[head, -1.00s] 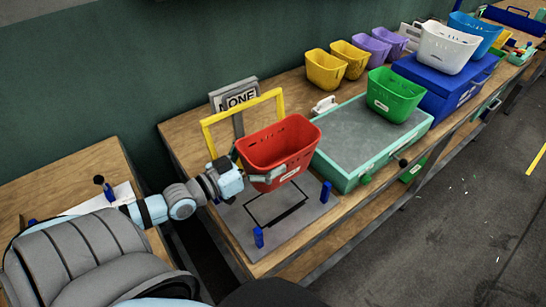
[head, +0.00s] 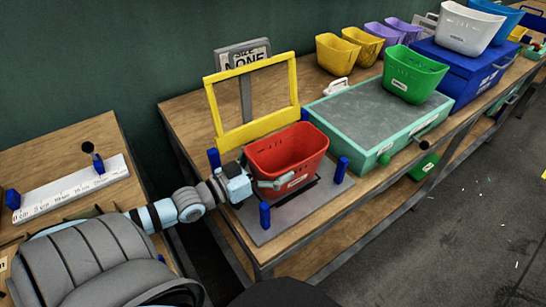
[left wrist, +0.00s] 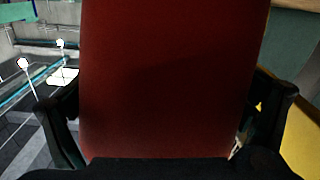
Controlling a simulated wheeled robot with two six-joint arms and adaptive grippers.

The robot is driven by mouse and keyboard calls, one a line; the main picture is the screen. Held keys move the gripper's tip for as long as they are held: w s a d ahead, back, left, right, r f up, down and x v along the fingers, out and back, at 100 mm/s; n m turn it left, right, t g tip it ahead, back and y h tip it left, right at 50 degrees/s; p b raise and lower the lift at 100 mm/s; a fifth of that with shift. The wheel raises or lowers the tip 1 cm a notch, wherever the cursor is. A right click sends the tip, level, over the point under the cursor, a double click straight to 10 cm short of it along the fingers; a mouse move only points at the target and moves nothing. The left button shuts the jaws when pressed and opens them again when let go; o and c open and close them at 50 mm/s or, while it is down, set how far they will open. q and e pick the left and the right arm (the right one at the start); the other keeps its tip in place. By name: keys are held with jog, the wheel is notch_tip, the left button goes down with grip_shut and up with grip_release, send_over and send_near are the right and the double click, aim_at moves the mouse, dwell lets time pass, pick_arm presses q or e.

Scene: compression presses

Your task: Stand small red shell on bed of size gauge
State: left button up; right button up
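The small red shell (head: 286,152) is an open-topped basket with a pale label, upright over the bed of the size gauge (head: 258,222). Whether its underside touches the bed cannot be told. The gauge has a grey plate, blue corner posts, a yellow frame (head: 250,101) and a sign reading NONE (head: 246,56). My left gripper (head: 262,184) is at the shell's left side, its fingers around the lower body. In the left wrist view the shell (left wrist: 172,80) fills the middle, between the two dark fingers. My right gripper is not in view.
A green-edged case with a grey top (head: 372,112) stands right of the gauge, bearing a green basket (head: 412,74). A blue box (head: 462,72) bears a white basket (head: 470,28). Yellow baskets (head: 337,54) stand behind. A white ruler board (head: 72,188) lies on the left bench.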

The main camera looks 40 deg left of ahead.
pick_arm(q)
jog(key=shift+r, duration=0.1)
jog(key=p+v, duration=0.5)
jog(key=v, duration=0.7)
jog(key=shift+p, duration=0.35)
jog(key=shift+r, duration=0.1)
jog(key=b+x, duration=0.2)
jog(key=x, duration=0.1)
jog(key=b+x, duration=0.1)
jog(key=x, duration=0.3)
jog(key=b+x, duration=0.2)
jog(key=x, duration=0.1)
jog(key=shift+w+d+f+b, duration=0.1)
jog(key=shift+w+f+b, duration=0.2)
jog(key=shift+w, duration=0.1)
jog(key=r+p, duration=0.3)
jog(key=w+r+p, duration=0.1)
jog(key=r, duration=0.1)
jog(key=shift+d, duration=0.2)
